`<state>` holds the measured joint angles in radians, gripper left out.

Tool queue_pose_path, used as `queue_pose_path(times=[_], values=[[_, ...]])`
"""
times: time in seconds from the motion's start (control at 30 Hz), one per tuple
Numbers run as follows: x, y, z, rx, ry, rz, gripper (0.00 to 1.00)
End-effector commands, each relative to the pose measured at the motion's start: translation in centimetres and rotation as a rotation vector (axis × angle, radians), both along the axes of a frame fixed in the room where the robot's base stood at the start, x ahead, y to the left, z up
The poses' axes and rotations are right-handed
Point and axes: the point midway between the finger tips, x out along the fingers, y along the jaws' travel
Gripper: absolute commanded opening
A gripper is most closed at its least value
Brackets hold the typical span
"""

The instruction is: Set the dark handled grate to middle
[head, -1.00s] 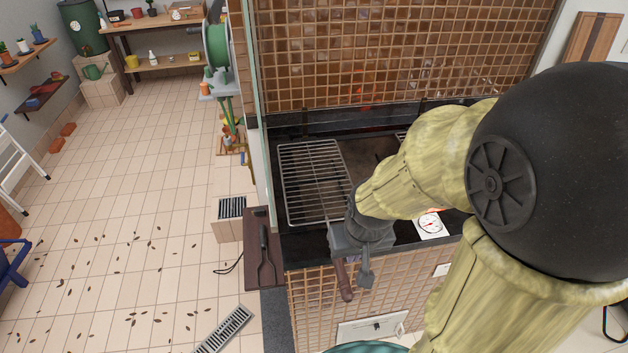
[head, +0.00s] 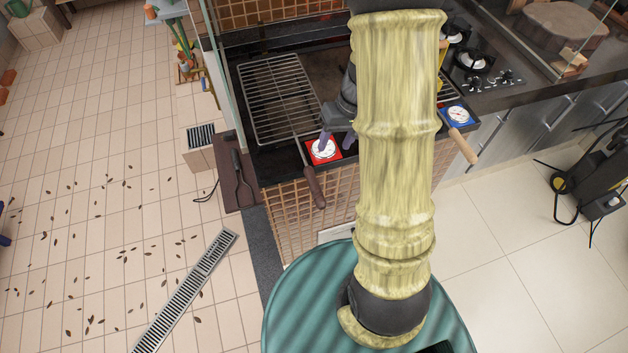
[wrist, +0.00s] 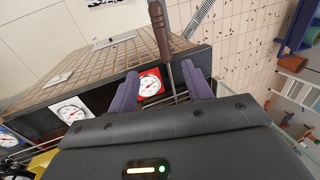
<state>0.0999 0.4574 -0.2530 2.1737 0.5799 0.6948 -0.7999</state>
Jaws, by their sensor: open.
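The wire grate (head: 268,98) lies over the left part of the grill, and its dark brown handle (head: 314,188) sticks out past the front edge. My gripper (head: 337,141) is low at the grill's front, near the handle's inner end. In the wrist view my gripper (wrist: 162,88) has its purple fingers apart. The thin metal stem of the dark handle (wrist: 159,28) runs into the gap between them, with nothing visibly clamped. A red-framed dial (head: 323,150) sits beside the stem. My arm hides part of the grill's middle.
A second handle, of light wood (head: 462,146), sticks out at the right by a blue dial (head: 458,115). A white dial (wrist: 70,110) shows between the red and blue ones. A tool lies on a brown side shelf (head: 232,170). Burners (head: 474,60) stand farther right.

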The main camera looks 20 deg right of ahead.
Motion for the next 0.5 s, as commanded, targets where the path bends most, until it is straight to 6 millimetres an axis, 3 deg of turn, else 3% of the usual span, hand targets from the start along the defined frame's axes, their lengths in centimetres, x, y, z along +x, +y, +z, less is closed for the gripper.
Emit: queue_pose_path(times=[0.33, 0.5], values=[[0.1, 0.7, -0.2, 0.001, 0.000, 0.019, 0.50], [0.0, 1.0, -1.4, 0.002, 0.003, 0.018, 0.50]])
